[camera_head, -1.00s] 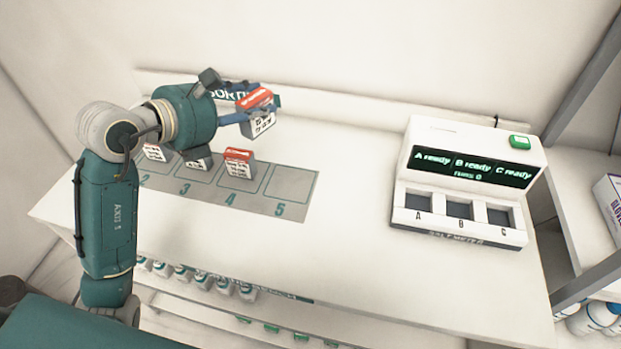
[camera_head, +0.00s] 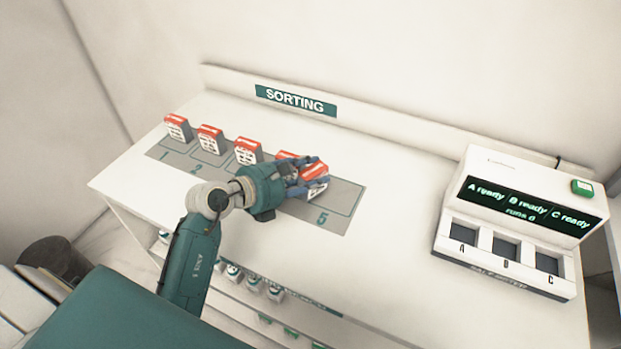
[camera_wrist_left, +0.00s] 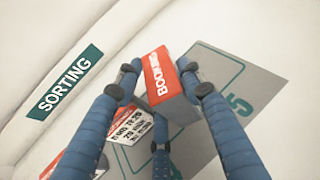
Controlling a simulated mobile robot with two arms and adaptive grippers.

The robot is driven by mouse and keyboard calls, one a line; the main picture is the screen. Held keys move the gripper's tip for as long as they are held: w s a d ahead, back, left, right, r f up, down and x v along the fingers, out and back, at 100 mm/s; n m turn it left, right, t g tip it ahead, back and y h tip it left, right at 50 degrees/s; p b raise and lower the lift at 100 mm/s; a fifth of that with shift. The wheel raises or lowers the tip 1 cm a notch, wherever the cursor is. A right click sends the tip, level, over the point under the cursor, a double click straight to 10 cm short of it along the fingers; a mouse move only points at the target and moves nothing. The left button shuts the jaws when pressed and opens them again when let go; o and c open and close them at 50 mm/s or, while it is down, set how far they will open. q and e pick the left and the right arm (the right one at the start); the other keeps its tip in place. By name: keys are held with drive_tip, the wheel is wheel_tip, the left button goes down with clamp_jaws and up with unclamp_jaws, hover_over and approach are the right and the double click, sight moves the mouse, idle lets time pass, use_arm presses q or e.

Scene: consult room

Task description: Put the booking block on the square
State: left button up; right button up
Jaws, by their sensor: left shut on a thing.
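The booking block (camera_head: 316,171) has a red top and a white printed face. I cannot tell whether the block touches the mat. My right gripper is not in view.
More red-topped blocks stand on the grey mat (camera_head: 160,153) at squares 1 (camera_head: 178,127), 2 (camera_head: 210,138) and 3 (camera_head: 248,151); another is close behind my gripper, partly hidden. A three-slot meter (camera_head: 520,225) stands right. The table between is clear.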

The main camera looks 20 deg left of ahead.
use_arm(q)
drive_tip(key=shift+f, duration=1.1)
drive_tip(key=o, duration=1.2)
